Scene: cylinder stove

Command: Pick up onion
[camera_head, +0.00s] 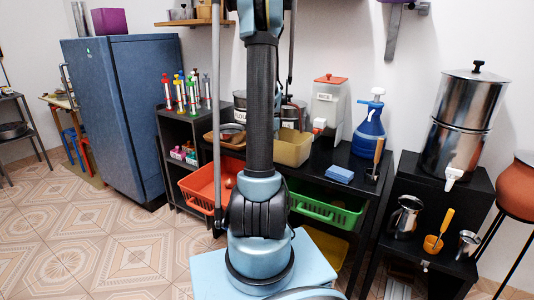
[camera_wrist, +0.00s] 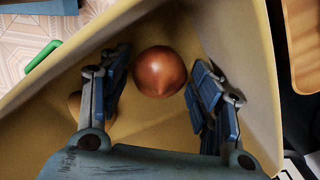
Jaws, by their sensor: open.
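The onion (camera_wrist: 160,72) is a round, shiny copper-brown ball inside a yellow-beige bin (camera_wrist: 258,95) in the wrist view. My gripper (camera_wrist: 160,66) is open, with one blue-and-grey finger on each side of the onion. A gap shows between the onion and the left finger; the right finger is closer to it, and I cannot tell whether they touch. In the head view the beige bin (camera_head: 293,150) stands on the black table behind my arm. My gripper and the onion are hidden there.
A tan piece (camera_wrist: 76,104) is partly hidden behind the left finger. The bin's walls rise close around my gripper. In the head view a rice container (camera_head: 328,105) and a blue spray bottle (camera_head: 370,125) stand right of the bin. Red (camera_head: 200,190) and green (camera_head: 325,208) baskets sit below.

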